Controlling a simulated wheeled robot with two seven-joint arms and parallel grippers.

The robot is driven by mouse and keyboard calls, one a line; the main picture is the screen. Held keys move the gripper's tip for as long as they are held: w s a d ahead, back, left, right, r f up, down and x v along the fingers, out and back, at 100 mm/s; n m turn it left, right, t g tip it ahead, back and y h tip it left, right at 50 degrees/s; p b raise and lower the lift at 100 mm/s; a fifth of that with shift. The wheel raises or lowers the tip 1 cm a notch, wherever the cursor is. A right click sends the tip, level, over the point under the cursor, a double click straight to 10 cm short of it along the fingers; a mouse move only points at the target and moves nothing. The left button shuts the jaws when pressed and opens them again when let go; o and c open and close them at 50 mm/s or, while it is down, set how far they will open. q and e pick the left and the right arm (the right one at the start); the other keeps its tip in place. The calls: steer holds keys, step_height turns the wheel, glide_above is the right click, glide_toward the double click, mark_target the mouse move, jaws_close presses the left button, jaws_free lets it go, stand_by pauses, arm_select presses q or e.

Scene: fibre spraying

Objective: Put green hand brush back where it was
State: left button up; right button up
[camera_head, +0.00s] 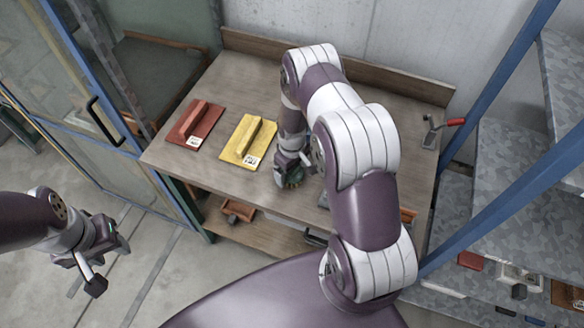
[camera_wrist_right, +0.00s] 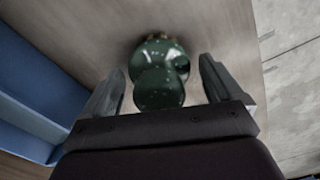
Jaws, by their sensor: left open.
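The green hand brush (camera_wrist_right: 158,75) is dark green with a rounded, knobbed handle and stands on the wooden workbench (camera_head: 215,95). In the head view, only a small dark green part (camera_head: 291,183) shows below my right gripper (camera_head: 288,170), near the bench's front edge. In the right wrist view, the two fingers of my right gripper (camera_wrist_right: 160,88) are on either side of the handle, with gaps visible, so it looks open. Its bristles are mostly hidden. My left gripper (camera_head: 106,268) is open and empty, off the bench at the lower left above the floor.
A red float (camera_head: 196,122) and a yellow float (camera_head: 247,140) lie on the bench left of the brush. A red-handled tool (camera_head: 442,128) is at the bench's right end. A lower shelf (camera_head: 260,236) and a blue-framed rack (camera_head: 520,90) are nearby. My right arm hides part of the bench.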

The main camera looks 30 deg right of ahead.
steer(key=shift+w+r, duration=0.1)
steer(key=shift+r, duration=0.2)
step_height(320, 180, up, 11)
steer(key=b, duration=0.3)
steer(key=shift+f, duration=0.2)
steer(key=s+a+r+m, duration=0.1)
steer(key=s+a+r, duration=0.3)
steer(key=s+r, duration=0.2)
steer(key=s+a+r+m+t, duration=0.1)
steer(key=s+a+r, duration=0.3)
steer(key=s, duration=0.4)
steer(key=shift+r+m, duration=0.7)
steer(key=shift+r, duration=0.2)
